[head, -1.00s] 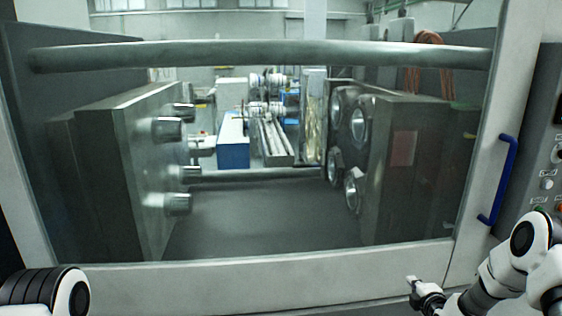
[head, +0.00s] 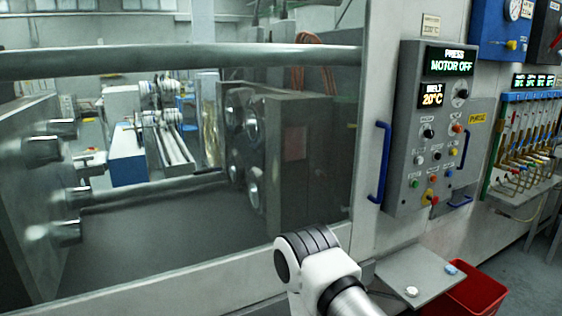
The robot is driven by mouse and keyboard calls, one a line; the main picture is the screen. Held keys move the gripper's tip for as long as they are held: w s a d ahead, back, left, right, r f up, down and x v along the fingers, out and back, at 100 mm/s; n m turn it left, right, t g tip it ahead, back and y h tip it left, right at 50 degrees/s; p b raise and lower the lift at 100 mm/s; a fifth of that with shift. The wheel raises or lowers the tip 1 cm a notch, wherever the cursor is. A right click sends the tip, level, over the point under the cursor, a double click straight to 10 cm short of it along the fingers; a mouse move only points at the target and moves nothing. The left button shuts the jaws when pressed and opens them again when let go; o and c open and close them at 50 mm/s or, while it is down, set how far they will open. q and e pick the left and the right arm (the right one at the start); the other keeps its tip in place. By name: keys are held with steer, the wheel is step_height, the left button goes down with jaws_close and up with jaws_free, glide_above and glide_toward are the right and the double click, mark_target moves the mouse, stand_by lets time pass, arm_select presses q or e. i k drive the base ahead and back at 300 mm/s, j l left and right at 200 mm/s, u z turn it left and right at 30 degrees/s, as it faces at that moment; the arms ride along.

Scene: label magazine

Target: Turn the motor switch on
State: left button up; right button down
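The grey control panel (head: 405,150) is on the press front at centre right in the head view. Its upper display (head: 449,62) reads PRESS MOTOR OFF, and the display below it (head: 433,95) reads MELT 20°C. Dark rotary knobs sit at the panel's upper right (head: 460,94) and middle left (head: 428,133). Several coloured buttons are around and below them. The labels are too small to read, so I cannot tell which control is the motor switch. Part of one of my arms shows at bottom centre, apart from the panel. Neither gripper is in view.
A blue handle (head: 379,163) stands out on the press door left of the panel. A small grey shelf (head: 428,279) holds two small items below, beside a red bin (head: 475,292). Hoses and gauges fill the right. The space before the panel looks clear.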

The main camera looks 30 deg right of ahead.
mark_target(429, 133)
steer(key=z, duration=1.75)
steer(key=u, duration=0.3)
steer(key=i+l+u, duration=0.15)
steer(key=l, duration=0.25)
steer(key=i+l+u, duration=0.2)
steer(key=l, duration=0.2)
steer(key=i+l+u, duration=0.15)
steer(key=l, duration=0.25)
steer(key=i+l+u, duration=0.2)
steer(key=l, duration=0.25)
steer(key=l+u, duration=0.15)
steer(key=l, duration=0.3)
steer(key=i, duration=0.05)
